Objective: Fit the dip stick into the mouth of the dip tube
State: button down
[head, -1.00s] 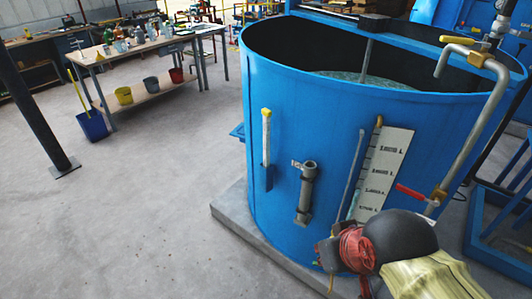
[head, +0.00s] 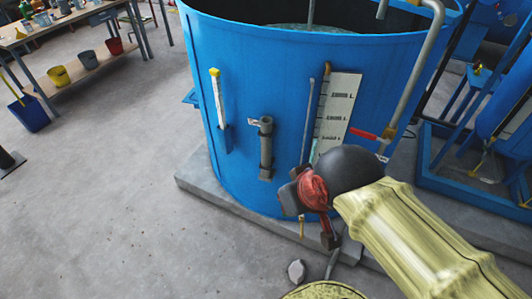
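The dip stick (head: 218,98) appears to be the slim white stick with a yellow top, upright against the blue tank's outer wall. Its lower end sits in a small blue holder. The dip tube (head: 266,150) appears to be the grey upright pipe fixed to the wall to its right. Its mouth is at the top, with a small pale fitting on its left. My gripper (head: 302,212) is below and right of the dip tube, apart from the dip stick. My dark wrist and red wrapping hide much of it, so its finger opening is unclear.
The blue tank (head: 235,45) stands on a grey plinth (head: 198,185). A white scale board (head: 340,105), a slim rod and a bent pipe with a red-handled valve (head: 370,135) are right of the dip tube.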

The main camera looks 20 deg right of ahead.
aim_at(267, 129)
jog(key=i+z, duration=0.1)
jog(key=z, duration=0.8)
jog(key=i+j+z, duration=0.15)
jog(key=j+z, duration=0.15)
jog(key=i+j+z, duration=0.15)
jog(key=j+z, duration=0.15)
jog(key=j, duration=0.2)
jog(key=j+z, duration=0.3)
jog(key=i+j+z, duration=0.1)
jog(key=j+z, duration=0.15)
jog(key=j, duration=1.3)
jog(key=i+z, duration=0.05)
